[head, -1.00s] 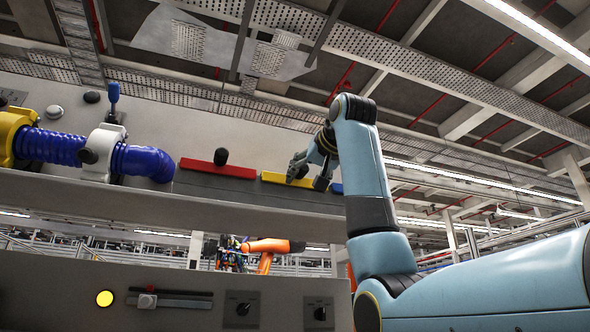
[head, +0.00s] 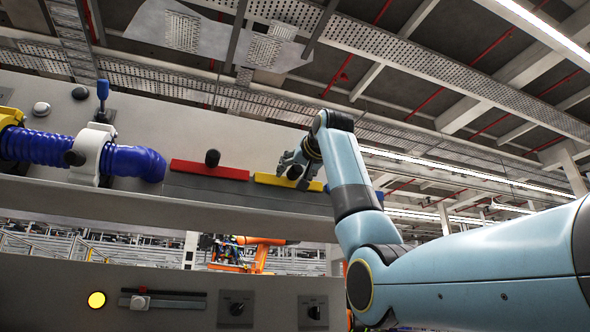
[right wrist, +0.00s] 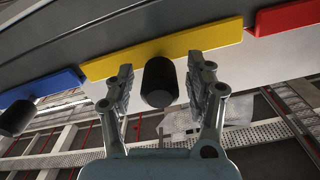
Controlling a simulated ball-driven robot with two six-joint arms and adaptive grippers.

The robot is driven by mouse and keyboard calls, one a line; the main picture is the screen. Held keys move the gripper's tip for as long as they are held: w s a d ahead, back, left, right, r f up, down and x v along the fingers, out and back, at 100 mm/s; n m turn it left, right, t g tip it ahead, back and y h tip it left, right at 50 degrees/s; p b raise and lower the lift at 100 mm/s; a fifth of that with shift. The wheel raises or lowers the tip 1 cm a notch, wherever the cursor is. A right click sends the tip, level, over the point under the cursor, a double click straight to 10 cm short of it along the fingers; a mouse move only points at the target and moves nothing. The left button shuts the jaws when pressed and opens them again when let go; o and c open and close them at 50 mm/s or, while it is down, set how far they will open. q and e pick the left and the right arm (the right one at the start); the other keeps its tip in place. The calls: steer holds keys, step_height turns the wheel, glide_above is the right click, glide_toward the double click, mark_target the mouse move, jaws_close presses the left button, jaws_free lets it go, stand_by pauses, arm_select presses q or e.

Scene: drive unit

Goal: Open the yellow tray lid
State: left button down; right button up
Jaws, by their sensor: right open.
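The yellow tray lid (head: 270,180) is a flat bar on the upper ledge, between the red lid and a blue one. In the right wrist view the yellow lid (right wrist: 165,50) runs across the top, with a black knob (right wrist: 159,82) standing out from it. My right gripper (right wrist: 162,75) is open, with one finger on each side of the knob. In the head view my right gripper (head: 297,170) covers part of the yellow lid. My left gripper is not in view.
A red lid (head: 210,169) with a black knob lies to the left. A blue lid (right wrist: 42,86) with its own knob lies on the other side. A blue corrugated hose (head: 130,163) is farther left. Below is a panel with a lit yellow button (head: 96,300).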

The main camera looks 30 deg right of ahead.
jaws_close()
stand_by(0.4)
